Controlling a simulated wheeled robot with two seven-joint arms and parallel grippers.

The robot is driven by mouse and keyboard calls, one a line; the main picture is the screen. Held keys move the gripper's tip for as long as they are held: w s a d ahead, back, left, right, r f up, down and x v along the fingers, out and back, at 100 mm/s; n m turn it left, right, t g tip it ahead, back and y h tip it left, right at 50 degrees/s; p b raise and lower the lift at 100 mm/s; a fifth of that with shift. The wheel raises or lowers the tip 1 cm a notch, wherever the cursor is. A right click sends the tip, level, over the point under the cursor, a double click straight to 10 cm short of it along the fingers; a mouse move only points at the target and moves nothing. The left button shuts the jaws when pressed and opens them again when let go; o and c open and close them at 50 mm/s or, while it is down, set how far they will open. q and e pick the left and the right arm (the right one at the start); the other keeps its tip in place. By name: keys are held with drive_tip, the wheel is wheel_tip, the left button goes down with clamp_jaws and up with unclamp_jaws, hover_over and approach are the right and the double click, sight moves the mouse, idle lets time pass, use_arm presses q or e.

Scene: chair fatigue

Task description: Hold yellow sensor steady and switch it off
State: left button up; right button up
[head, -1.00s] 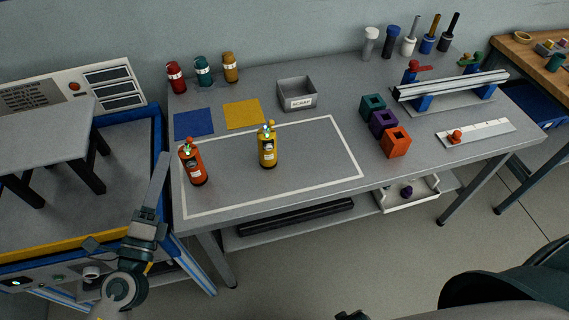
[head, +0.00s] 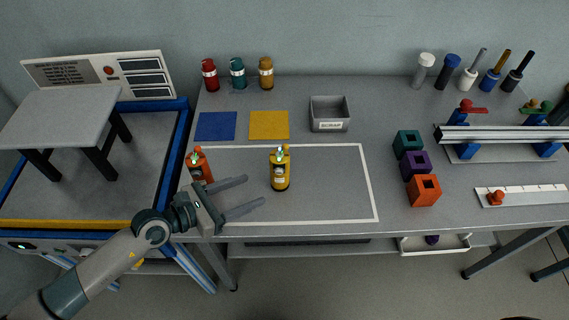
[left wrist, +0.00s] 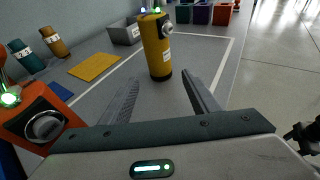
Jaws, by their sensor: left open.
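The yellow sensor (head: 280,170) stands upright on the grey table inside the white outline, with a green light on top. It also shows in the left wrist view (left wrist: 155,48), ahead of and between the two fingers, with a round dial on its side. My left gripper (head: 254,194) is open and empty, its fingers pointing at the yellow sensor from the left and short of it. The orange sensor (head: 199,166) stands beside my left gripper, its lower part partly hidden; it shows close at the left of the left wrist view (left wrist: 40,118) with a green light. My right gripper is not in view.
A blue mat (head: 216,126) and a yellow mat (head: 269,125) lie behind the sensors. A grey scrap bin (head: 330,114) stands behind right. Coloured blocks (head: 424,190) stand to the right. Three bottles (head: 238,74) line the back. The outlined area right of the yellow sensor is clear.

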sight(272, 182)
use_arm(q)
drive_tip(key=shift+b+x, duration=0.4)
drive_tip(key=shift+x, duration=4.65)
drive_tip(key=shift+c, duration=0.4)
